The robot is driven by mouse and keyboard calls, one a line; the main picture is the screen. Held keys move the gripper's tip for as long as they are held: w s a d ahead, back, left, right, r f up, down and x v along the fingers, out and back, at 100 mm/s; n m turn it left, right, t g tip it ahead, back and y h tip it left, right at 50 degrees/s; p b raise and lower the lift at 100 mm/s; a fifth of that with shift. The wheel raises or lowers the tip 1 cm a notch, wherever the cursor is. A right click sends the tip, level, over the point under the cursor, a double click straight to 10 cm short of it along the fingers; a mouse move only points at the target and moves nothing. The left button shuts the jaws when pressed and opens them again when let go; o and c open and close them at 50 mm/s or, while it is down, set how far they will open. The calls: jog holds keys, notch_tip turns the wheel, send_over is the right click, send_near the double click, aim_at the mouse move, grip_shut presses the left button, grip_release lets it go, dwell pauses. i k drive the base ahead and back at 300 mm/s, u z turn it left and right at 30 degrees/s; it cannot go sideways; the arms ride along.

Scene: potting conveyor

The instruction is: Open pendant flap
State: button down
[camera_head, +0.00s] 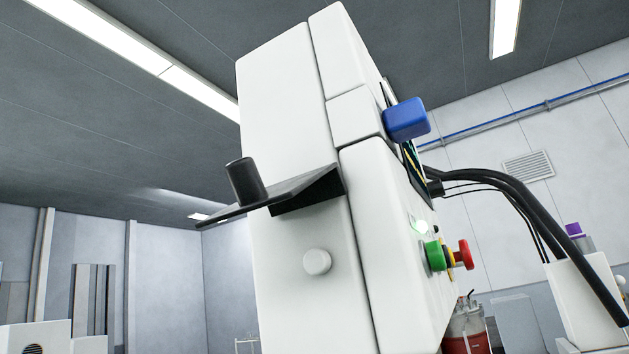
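A tall white housing (290,100) with a split front and side fills the middle of the view, tilted in the picture. A blue block-shaped handle or knob (407,119) sticks out from its right side. Just below it, a dark recess shows a few thin coloured wires (412,163). I cannot tell which panel is the pendant flap, or whether it is ajar. My gripper is not recognisable in this view.
A black plate (290,190) with an upright black cylinder (245,181) juts left from the housing, above a round white knob (317,262). Thick black cables (520,195) arch right to a white box (583,298). A red-filled container (467,329) stands behind.

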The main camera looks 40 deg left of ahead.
aim_at(325, 183)
jog(key=z, duration=0.05)
jog(key=k, duration=1.65)
jog(key=u, duration=1.1)
jog(key=i, duration=1)
